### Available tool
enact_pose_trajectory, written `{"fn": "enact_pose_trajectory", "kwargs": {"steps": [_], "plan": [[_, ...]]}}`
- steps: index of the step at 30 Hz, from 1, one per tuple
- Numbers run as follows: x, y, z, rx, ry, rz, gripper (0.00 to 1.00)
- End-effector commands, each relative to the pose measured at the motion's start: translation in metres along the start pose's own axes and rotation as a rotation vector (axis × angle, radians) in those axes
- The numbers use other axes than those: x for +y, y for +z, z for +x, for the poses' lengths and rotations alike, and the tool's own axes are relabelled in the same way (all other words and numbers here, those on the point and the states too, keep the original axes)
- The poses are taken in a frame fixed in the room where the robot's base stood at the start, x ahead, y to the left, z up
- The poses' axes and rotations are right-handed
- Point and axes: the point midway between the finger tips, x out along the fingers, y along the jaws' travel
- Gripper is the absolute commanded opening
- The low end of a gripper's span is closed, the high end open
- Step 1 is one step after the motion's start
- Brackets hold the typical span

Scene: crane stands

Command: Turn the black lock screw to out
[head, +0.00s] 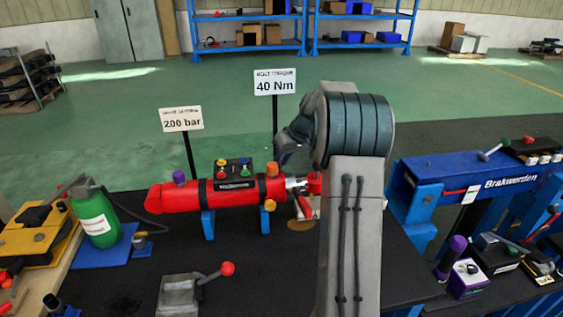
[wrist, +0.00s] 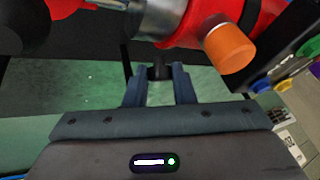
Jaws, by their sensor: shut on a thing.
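The black lock screw (wrist: 159,71) shows as a short dark stub below the red cylinder body in the wrist view. My gripper (wrist: 160,78) has one finger on each side of it and is shut on it. How far the screw is turned cannot be told. The red cylinder (head: 180,197) lies on blue supports in the head view, left of my arm. Its metal rod end (wrist: 148,16) shows at the top of the wrist view. In the head view the screw and my fingertips cannot be made out.
An orange knob (wrist: 229,48) sticks out of the cylinder close to my gripper. A black panel with coloured buttons (head: 233,175) sits on the cylinder. Signs reading 200 bar (head: 181,119) and 40 Nm (head: 274,82) stand behind. A red-knobbed lever block (head: 180,294) stands in front.

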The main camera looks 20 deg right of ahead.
Motion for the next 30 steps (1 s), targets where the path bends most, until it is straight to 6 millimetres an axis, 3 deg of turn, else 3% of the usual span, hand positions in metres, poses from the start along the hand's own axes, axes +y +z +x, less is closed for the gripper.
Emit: {"fn": "enact_pose_trajectory", "kwargs": {"steps": [14,15,17,26,30], "plan": [[0.000,0.000,0.000,-0.001,-0.010,-0.009,0.00],[0.000,0.000,0.000,-0.001,-0.010,-0.009,0.31],[0.000,0.000,0.000,-0.001,-0.010,-0.008,0.45],[0.000,0.000,-0.001,0.000,-0.009,-0.008,0.45],[0.001,0.000,-0.014,0.001,-0.008,-0.007,0.45]]}}
